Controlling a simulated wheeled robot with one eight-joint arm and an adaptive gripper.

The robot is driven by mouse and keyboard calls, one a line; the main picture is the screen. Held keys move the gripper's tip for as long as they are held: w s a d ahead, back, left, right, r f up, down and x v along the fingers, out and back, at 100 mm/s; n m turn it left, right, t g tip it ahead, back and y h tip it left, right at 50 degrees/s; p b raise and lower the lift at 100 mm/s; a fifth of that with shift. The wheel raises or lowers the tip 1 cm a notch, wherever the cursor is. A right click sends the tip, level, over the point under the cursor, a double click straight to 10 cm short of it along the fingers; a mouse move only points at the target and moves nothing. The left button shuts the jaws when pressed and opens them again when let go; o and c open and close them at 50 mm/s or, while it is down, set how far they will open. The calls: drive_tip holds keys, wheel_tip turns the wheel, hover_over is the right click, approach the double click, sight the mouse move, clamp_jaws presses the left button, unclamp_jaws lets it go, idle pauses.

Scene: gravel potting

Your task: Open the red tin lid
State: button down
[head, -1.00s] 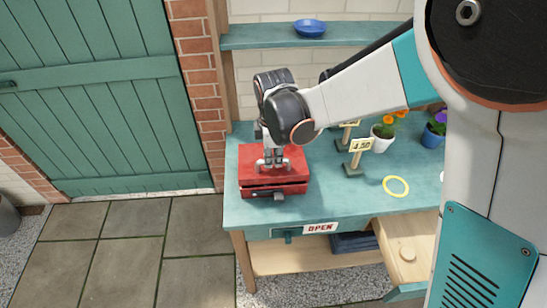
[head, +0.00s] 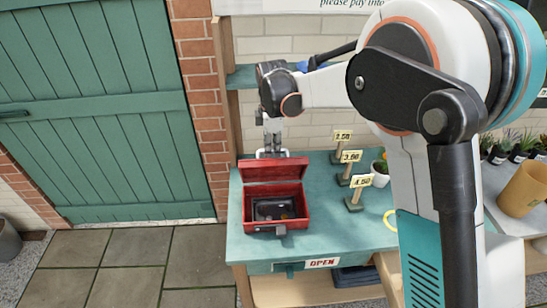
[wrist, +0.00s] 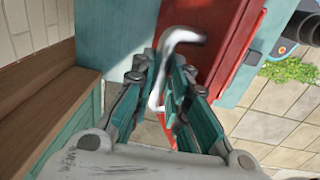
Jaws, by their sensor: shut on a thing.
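The red tin (head: 276,229) stands on the teal bench at its left end. Its lid (head: 274,171) is up, tilted open on the far side, and a dark tray (head: 273,209) with small items shows inside. My gripper (head: 271,152) is above and behind the lid's raised edge, shut on the silver lid handle (head: 284,153). In the wrist view, the bent silver handle (wrist: 181,37) runs between the teal finger pads of my gripper (wrist: 170,100), with the red lid (wrist: 213,45) beside it.
Price signs (head: 351,157) and a white flowerpot (head: 380,180) stand right of the tin. A teal shelf (head: 245,76) and brick wall are behind it. A yellow ring (head: 390,216) lies to the right. The teal bench top (head: 330,215) between tin and signs is clear.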

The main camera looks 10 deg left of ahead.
drive_tip(key=w+a+f, duration=0.2)
drive_tip(key=w+f, duration=0.1)
drive_tip(key=w, duration=0.7)
drive_tip(key=shift+f+b, duration=0.3)
drive_tip(key=shift+f, duration=0.1)
drive_tip(key=c, duration=1.6)
unclamp_jaws()
drive_tip(key=shift+w+f, duration=0.1)
drive_tip(key=shift+f, duration=0.05)
drive_tip(key=shift+o, duration=0.2)
wheel_tip(320, 180, up, 13)
drive_tip(key=s, duration=0.1)
